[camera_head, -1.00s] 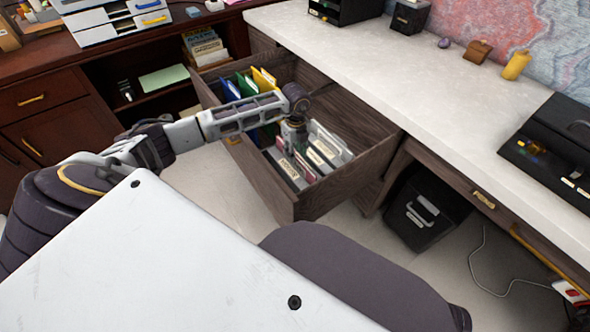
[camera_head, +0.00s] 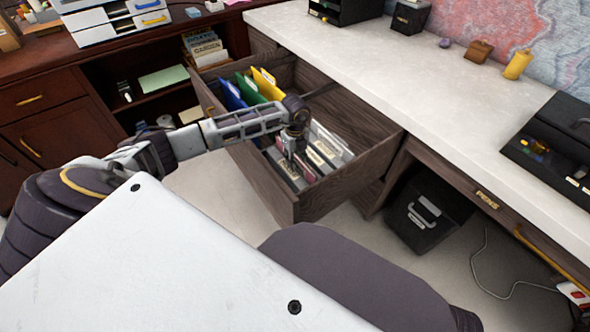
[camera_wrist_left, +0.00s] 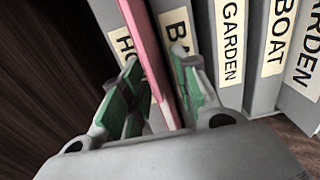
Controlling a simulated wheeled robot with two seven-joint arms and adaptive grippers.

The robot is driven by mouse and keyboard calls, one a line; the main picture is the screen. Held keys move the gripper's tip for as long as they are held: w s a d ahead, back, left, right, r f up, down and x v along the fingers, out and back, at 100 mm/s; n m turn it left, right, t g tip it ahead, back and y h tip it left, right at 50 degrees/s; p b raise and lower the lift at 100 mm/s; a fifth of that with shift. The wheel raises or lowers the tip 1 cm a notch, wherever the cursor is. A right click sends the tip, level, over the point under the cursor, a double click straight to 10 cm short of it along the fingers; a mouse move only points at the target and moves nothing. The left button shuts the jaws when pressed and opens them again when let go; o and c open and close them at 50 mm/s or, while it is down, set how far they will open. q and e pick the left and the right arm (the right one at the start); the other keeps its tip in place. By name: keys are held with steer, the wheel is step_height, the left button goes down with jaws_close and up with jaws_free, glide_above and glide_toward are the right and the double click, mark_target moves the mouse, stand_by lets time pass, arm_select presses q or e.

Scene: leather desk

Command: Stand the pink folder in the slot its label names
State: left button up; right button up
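The pink folder (camera_wrist_left: 150,55) stands on edge in the open drawer (camera_head: 345,185), between a grey divider whose label starts "HO" (camera_wrist_left: 128,50) and one whose label starts "BA" (camera_wrist_left: 178,38). The rest of those labels is hidden. Further right are dividers reading GARDEN (camera_wrist_left: 230,45), BOAT (camera_wrist_left: 280,40) and another ending in "ARDEN" (camera_wrist_left: 305,70). My left gripper (camera_wrist_left: 155,80) points down into the row, its green-padded fingers either side of the folder with gaps showing. It also shows in the head view (camera_head: 290,158), hiding part of the row. My right gripper is out of view.
Blue (camera_head: 232,95), green (camera_head: 246,88) and yellow (camera_head: 266,84) folders stand at the drawer's far left. The drawer walls close in around the row. The white desktop (camera_head: 400,80) overhangs to the right; a black bin (camera_head: 425,212) stands on the floor below it.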

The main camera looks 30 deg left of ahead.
arm_select(q)
steer(key=c, duration=0.5)
jaws_close()
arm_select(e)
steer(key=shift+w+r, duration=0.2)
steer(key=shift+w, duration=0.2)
arm_select(q)
steer(key=shift+r, duration=0.15)
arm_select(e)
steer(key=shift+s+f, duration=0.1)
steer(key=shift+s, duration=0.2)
arm_select(q)
steer(key=shift+r, duration=0.55)
step_height(320, 180, up, 17)
steer(key=p, duration=0.4)
steer(key=shift+f, duration=0.15)
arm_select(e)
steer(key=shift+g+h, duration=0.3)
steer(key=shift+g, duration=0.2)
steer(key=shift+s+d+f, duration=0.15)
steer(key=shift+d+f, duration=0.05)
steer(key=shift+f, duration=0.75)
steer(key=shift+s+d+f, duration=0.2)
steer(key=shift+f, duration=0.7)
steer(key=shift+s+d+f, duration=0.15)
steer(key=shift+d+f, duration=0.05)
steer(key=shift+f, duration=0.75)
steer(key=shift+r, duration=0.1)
